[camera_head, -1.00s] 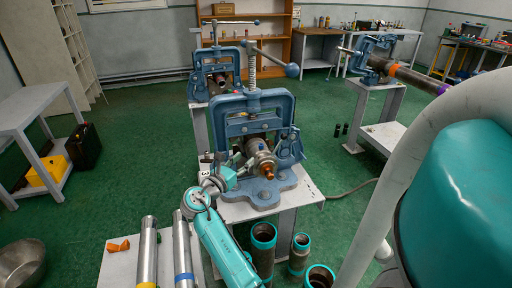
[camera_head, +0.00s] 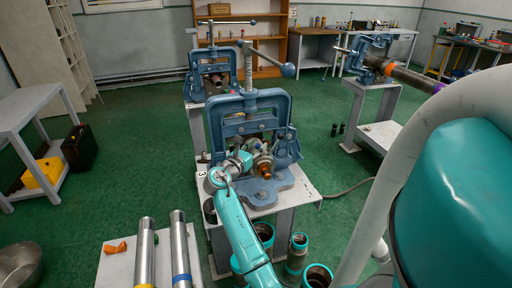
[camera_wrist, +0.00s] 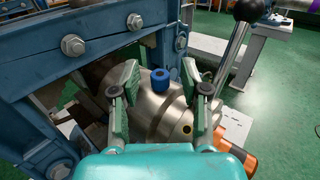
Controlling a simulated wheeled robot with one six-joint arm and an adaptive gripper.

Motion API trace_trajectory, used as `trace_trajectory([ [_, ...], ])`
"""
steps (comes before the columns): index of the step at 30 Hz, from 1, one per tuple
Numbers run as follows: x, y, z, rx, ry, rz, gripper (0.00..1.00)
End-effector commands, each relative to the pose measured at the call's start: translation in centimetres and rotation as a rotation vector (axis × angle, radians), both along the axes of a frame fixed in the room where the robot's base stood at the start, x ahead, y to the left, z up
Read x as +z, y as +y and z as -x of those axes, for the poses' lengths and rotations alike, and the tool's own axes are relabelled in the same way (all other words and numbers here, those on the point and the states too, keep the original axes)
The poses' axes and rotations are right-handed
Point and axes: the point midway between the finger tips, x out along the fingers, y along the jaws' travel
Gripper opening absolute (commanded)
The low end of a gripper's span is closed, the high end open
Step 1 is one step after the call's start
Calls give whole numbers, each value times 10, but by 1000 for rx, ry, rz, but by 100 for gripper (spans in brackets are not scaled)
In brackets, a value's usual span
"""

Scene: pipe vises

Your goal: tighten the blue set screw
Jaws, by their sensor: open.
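The blue set screw (camera_wrist: 160,77) stands upright on top of a steel collar (camera_wrist: 155,108) in the wrist view. It looks like a small blue cap with a dark socket. The collar sits in the large blue vise (camera_head: 250,115) on the near stand. My gripper (camera_wrist: 161,72) is open, with one finger on each side of the screw and a gap on both sides. I cannot tell how its fingertips' height compares with the screw's. In the head view my gripper (camera_head: 250,160) is at the collar, and the screw cannot be made out there.
The vise frame stands close beside my gripper. A copper-coloured end (camera_head: 264,175) juts from the collar. Loose pipes (camera_head: 180,240) lie on a table at the front left. Teal-banded pipes (camera_head: 298,242) stand below the stand. A second vise (camera_head: 212,75) is behind.

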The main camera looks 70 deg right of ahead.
Motion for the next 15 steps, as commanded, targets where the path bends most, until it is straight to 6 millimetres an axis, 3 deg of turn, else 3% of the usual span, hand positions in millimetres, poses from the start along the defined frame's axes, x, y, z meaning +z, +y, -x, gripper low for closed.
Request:
trace_trajectory([
  [4,0,0,0,0,0,0,43],
  [9,0,0,0,0,0,0,0],
  [15,0,0,0,-1,0,1,0],
])
